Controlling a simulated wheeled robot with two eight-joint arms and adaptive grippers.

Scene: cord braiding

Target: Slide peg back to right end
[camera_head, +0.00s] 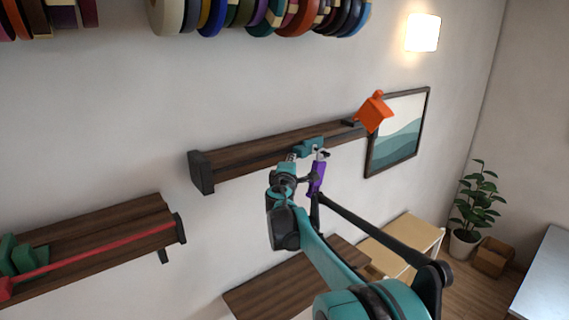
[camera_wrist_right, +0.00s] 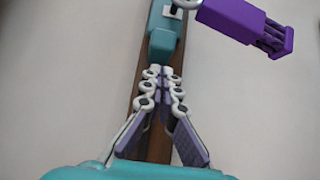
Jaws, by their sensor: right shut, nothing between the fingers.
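A dark wooden rail (camera_head: 250,157) is mounted on the wall, with a black end piece (camera_head: 203,172) at its left end. A teal block (camera_head: 308,147), which may be the peg, sits on the rail right of its middle. It also shows at the top of the wrist view (camera_wrist_right: 164,40). A purple piece (camera_head: 317,178) hangs beside it by a light ring, and sticks out to the right in the wrist view (camera_wrist_right: 245,28). My right gripper (camera_wrist_right: 160,70) is shut and empty, its tips at the block's near end; I cannot tell if they touch. My left gripper is not in view.
An orange block (camera_head: 375,112) is at the rail's right end, before a framed picture (camera_head: 408,125). A lower left shelf (camera_head: 110,225) holds green blocks and a red bar. Coloured discs (camera_head: 265,15) hang above. A wooden bench (camera_head: 300,285) stands below.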

